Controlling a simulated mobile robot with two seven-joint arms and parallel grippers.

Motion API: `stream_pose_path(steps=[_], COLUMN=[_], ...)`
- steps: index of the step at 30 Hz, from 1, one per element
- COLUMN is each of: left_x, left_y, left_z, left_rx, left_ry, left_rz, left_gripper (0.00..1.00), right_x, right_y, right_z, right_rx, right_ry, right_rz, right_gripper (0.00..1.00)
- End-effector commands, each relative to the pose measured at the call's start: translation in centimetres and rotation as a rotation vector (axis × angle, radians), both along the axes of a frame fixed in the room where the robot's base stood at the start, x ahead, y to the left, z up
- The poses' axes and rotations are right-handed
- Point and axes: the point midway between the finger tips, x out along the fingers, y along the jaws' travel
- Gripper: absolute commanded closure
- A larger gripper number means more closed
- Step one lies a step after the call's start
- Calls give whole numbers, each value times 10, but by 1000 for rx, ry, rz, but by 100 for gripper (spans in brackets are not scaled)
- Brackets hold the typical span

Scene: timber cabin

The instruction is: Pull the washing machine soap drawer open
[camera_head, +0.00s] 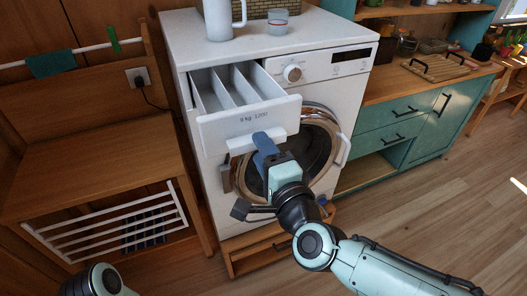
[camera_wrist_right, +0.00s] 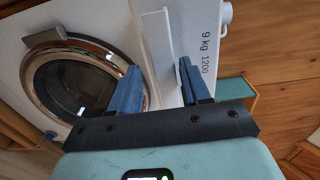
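The soap drawer (camera_head: 250,121) of the white washing machine (camera_head: 330,71) sticks out at the machine's upper left, with its compartments showing from above. Its front carries a pale bar handle (camera_head: 242,145). My right gripper (camera_head: 264,142) is at this handle, one blue finger above it and the other hidden in the head view. In the right wrist view the two fingers (camera_wrist_right: 160,88) lie on either side of the handle (camera_wrist_right: 157,45), which fills the gap between them. The drawer front (camera_wrist_right: 203,30) shows behind. My left gripper is out of view.
The round machine door (camera_head: 312,150) is below the drawer, behind my right wrist. A white jug (camera_head: 219,20), a cup (camera_head: 278,22) and a basket stand on top. A wooden bench (camera_head: 95,165) is on the left, a teal cabinet (camera_head: 385,140) on the right. Open floor lies at front right.

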Motion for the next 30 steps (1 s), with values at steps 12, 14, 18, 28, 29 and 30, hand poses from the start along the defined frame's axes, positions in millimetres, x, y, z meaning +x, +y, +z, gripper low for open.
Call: stream_pose_path(steps=[12, 14, 18, 28, 29, 30], left_x=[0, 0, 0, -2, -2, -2], left_y=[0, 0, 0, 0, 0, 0], left_z=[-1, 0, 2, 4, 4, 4], left_rx=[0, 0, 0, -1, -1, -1], left_ry=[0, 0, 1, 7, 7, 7], left_rz=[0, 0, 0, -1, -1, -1], left_gripper=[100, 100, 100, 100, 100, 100], right_x=[-45, -58, -87, -124, -125, -126], right_y=[-15, -19, -29, -41, -41, -41], right_z=[4, 3, 4, 1, 1, 1], right_rx=[2, 1, 1, -1, -1, 0], right_ry=[-7, -7, -6, 0, -1, 0], right_rz=[-2, -1, -2, 0, 0, 0], right_gripper=[53, 53, 53, 53, 53, 53])
